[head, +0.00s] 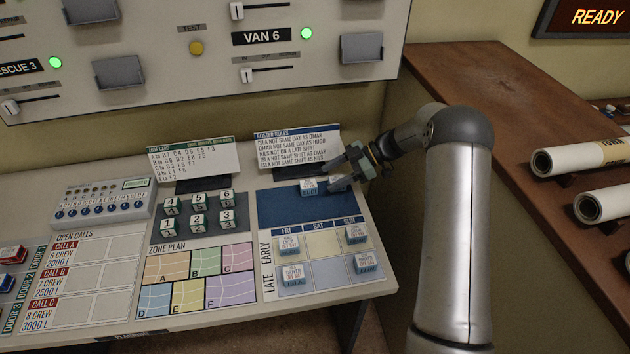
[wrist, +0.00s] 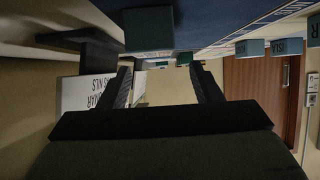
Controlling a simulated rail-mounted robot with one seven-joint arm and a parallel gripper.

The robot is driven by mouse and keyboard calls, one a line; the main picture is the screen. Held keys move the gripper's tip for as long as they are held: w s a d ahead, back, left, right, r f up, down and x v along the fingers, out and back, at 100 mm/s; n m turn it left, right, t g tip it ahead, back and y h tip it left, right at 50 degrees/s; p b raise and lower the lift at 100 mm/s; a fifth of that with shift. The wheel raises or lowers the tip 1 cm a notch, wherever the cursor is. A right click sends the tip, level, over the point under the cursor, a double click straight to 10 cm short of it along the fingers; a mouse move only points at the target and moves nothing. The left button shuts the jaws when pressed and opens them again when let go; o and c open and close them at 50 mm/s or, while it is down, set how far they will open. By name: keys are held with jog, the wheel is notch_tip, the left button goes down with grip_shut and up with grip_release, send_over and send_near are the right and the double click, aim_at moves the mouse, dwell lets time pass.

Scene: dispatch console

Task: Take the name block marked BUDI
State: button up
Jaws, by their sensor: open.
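My gripper (head: 344,170) is open over the back right of the dark blue area (head: 290,212) of the roster board. In the wrist view its two fingers (wrist: 163,88) stand apart with nothing clearly held between them. A white-topped name block with a blue-green front (head: 309,187) sits on the blue area, just left of the fingers. A second block (head: 338,185) is close below the fingers and partly hidden by them. The wrist view shows a dark teal block (wrist: 148,28) above the fingers in the picture. I cannot read BUDI on any block.
Name blocks stand in the roster grid: Friday early (head: 289,246), Friday late (head: 293,275), Sunday early (head: 356,234) and Sunday late (head: 367,264). The roster rules card (head: 298,147) stands behind the blue area. Numbered blocks (head: 198,210) are to the left. Both Saturday cells (head: 322,243) are empty.

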aim_at(314, 183)
jog(key=p+x, duration=0.1)
jog(key=x, duration=0.1)
jog(key=p+x, duration=0.2)
jog(key=x, duration=0.1)
jog(key=shift+w+a+r, duration=0.1)
jog(key=shift+a, duration=0.4)
jog(key=shift+a+f, duration=0.3)
jog(key=shift+c, duration=0.2)
jog(key=c, duration=1)
